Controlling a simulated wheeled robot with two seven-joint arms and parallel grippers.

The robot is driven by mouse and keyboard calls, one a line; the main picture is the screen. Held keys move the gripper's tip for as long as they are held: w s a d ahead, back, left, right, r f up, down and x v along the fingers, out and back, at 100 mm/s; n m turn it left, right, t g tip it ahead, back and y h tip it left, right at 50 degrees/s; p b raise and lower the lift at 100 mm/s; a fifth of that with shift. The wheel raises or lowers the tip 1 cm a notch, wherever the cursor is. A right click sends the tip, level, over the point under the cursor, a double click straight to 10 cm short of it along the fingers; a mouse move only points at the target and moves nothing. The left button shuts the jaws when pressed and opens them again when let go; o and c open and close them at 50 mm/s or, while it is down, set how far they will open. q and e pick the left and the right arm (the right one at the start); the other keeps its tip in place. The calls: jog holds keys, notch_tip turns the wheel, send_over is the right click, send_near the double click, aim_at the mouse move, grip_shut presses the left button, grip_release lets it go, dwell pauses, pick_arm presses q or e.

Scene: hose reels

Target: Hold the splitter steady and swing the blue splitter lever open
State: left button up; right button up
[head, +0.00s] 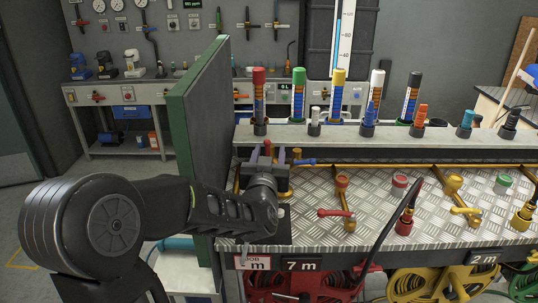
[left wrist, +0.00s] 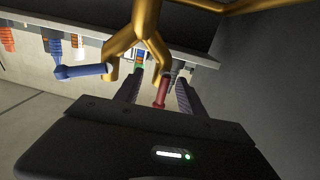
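The brass Y-shaped splitter (left wrist: 146,32) fills the top middle of the left wrist view. Its blue lever (left wrist: 82,71) points left from one branch, and a red lever (left wrist: 161,92) hangs from the other. The blue lever (head: 303,162) also shows in the head view, pointing right at the left end of the bench. My left gripper (left wrist: 159,80) has its fingers apart on either side of the red lever, with gaps visible. In the head view my left gripper (head: 272,158) hides most of the splitter. My right gripper is out of view.
A green-edged upright panel (head: 186,135) stands just left of the splitter. The metal bench plate (head: 320,222) carries a red-handled valve (head: 337,213), a yellow-handled valve (head: 467,211) and a dark hose (head: 413,196). Coloured hose ends line the shelf (head: 300,133) behind.

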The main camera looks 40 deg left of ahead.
pick_arm(q)
grip_shut()
dwell(0.6)
